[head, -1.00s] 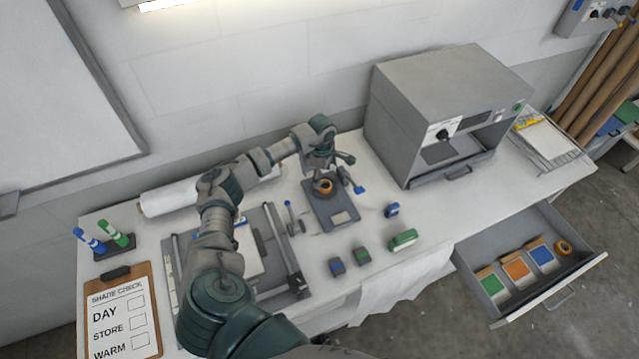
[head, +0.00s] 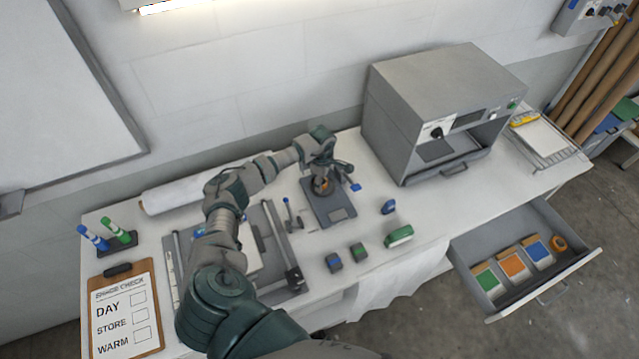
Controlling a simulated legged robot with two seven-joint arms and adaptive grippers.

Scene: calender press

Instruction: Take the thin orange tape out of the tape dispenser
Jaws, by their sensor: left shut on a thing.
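The tape dispenser (head: 341,213) is a dark grey base on the bench, left of the oven-like box. The thin orange tape (head: 321,185) is a small ring at its upper part, mostly hidden by my gripper. My left gripper (head: 322,178) reaches down over the dispenser from above and is shut on the orange tape. I cannot tell whether the tape is clear of its holder. A blue-tipped lever (head: 355,187) sticks out to the right of the dispenser. My right gripper is not in view.
A grey oven-like box (head: 440,105) stands to the right. A blue roll (head: 388,207), a green roll (head: 399,236) and small blocks (head: 334,262) lie in front. An open drawer (head: 470,275) at right holds coloured packs and another orange roll (head: 558,243). A paper trimmer (head: 290,260) lies left.

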